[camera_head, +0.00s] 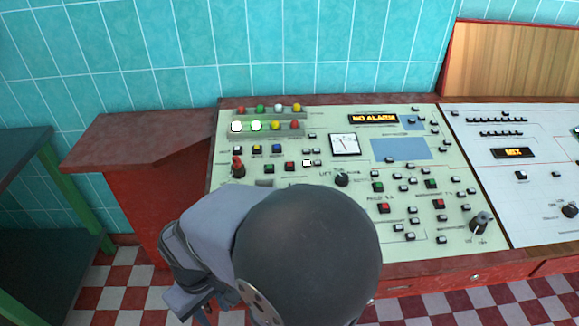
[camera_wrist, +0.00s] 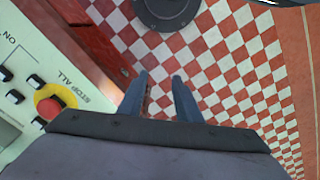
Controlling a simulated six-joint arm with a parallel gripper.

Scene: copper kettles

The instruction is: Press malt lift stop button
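The control panel (camera_head: 235,187) is a pale green sloping desk with many small buttons. A red button (camera_head: 290,166) and a green button (camera_head: 269,168) sit on its left part, near printed text reading "LIFT". The labels are too small to tell which button is the malt lift stop. My arm hides the panel's lower left. In the wrist view my gripper (camera_wrist: 160,74) has its two fingers apart with nothing between them, over the checkered floor. A red button on a yellow base (camera_wrist: 48,106), marked "STOP ALL", is left of the fingers.
A white panel (camera_head: 485,185) adjoins on the right. A green-legged table (camera_head: 40,200) stands at left. The floor (camera_head: 120,290) between is clear.

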